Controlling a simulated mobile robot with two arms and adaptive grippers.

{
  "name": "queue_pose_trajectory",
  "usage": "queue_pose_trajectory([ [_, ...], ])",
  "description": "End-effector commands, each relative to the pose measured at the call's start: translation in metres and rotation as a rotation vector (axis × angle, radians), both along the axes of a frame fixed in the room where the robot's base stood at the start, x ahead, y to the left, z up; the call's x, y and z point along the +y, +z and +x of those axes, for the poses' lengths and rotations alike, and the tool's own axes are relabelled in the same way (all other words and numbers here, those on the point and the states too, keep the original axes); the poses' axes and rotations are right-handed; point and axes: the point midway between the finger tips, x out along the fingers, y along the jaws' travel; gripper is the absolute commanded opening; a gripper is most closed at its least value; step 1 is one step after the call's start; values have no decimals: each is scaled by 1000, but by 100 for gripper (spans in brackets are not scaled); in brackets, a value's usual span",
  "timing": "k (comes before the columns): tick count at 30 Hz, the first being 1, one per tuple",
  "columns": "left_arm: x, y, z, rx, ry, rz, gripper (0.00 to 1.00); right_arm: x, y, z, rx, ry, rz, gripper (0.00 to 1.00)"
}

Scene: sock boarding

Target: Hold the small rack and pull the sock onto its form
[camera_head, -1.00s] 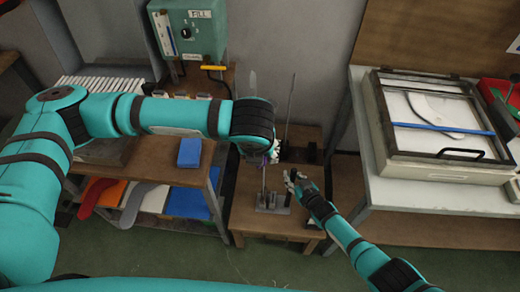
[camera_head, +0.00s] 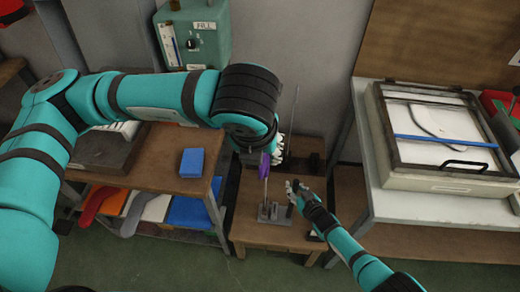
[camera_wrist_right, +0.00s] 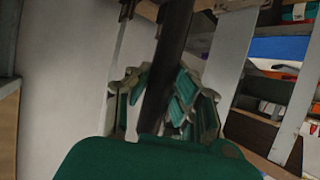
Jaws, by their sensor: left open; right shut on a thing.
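The small rack (camera_head: 274,212) has a grey base and stands on the low wooden table. A thin upright form (camera_head: 266,190) rises from it. The purple sock (camera_head: 264,164) is at the upper part of this form, just below my left wrist. My left gripper (camera_head: 279,150) is open beside the sock, partly hidden by its own wrist. I cannot tell how far the sock covers the form. My right gripper (camera_head: 291,188) is shut on a dark upright post of the rack; the dark post (camera_wrist_right: 168,70) also passes between the fingers in the right wrist view.
A shelf unit with a blue block (camera_head: 192,161) on top stands left of the low table (camera_head: 268,237). A white bench with a framed screen (camera_head: 440,170) stands right. A tall thin rod (camera_head: 292,115) rises behind the rack. A green machine (camera_head: 193,35) is at the back.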

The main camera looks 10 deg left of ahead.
Motion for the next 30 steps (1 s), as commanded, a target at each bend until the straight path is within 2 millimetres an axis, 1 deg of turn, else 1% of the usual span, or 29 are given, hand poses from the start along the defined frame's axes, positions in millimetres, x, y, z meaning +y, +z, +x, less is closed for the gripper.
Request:
queue_pose_trajectory([
  [5,0,0,0,0,0,0,42,0,0,0,-1,0,0,0],
  [6,0,0,0,0,0,0,42,0,0,0,-1,0,0,23],
  [11,0,0,0,0,0,-1,42,0,0,0,-1,0,0,44],
  [12,0,0,0,0,0,-1,42,0,0,0,-1,0,0,45],
  [23,0,0,0,0,0,-1,42,-3,1,-3,0,-1,0,45],
  [26,0,0,0,0,0,-1,42,-6,4,-10,0,-1,0,45],
  [30,0,0,0,0,0,-1,42,-14,12,-24,0,0,-1,45],
])
